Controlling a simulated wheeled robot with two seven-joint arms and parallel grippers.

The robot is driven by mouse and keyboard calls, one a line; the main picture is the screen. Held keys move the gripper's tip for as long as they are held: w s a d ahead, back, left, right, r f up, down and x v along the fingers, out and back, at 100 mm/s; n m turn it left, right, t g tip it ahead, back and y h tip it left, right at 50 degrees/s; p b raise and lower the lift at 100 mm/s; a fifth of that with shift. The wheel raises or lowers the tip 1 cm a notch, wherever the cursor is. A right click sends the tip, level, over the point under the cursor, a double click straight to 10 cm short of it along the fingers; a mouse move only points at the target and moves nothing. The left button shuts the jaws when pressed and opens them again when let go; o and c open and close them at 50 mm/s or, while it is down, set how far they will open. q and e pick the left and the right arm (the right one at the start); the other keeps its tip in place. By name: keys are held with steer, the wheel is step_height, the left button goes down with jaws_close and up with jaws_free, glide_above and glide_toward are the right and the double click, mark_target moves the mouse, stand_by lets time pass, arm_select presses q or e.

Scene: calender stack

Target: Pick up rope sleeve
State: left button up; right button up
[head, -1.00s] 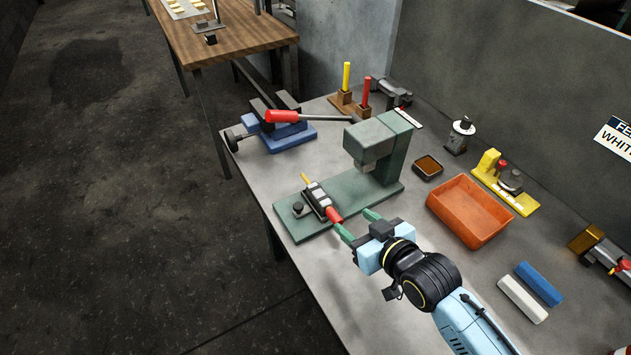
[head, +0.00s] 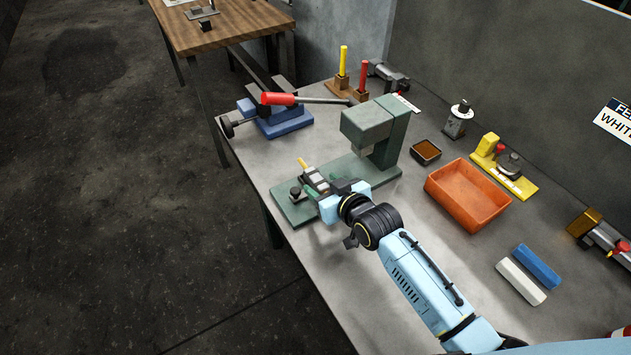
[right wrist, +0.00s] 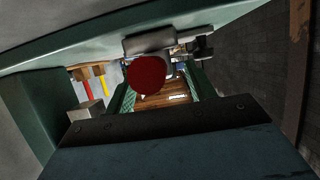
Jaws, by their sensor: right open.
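No part is marked as the rope sleeve, so I cannot tell for certain which it is. A slim piece with a yellow tip (head: 304,164) lies across a small black-and-silver holder (head: 316,179) on the green press base (head: 293,211). Its red end (right wrist: 147,75) faces the right wrist camera, between the green fingers; in the head view my gripper hides it. My right gripper (head: 325,192) is at the front of this holder, with its fingers open on either side of the red end. Whether they touch it is not clear. My left gripper is out of view.
The green press column and head (head: 372,132) rise just behind the holder. An orange bin (head: 467,194) and white and blue bars (head: 520,281) lie to the right. The front-centre bench is clear.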

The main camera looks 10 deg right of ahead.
steer(key=shift+r, duration=0.1)
jaws_close()
stand_by(0.3)
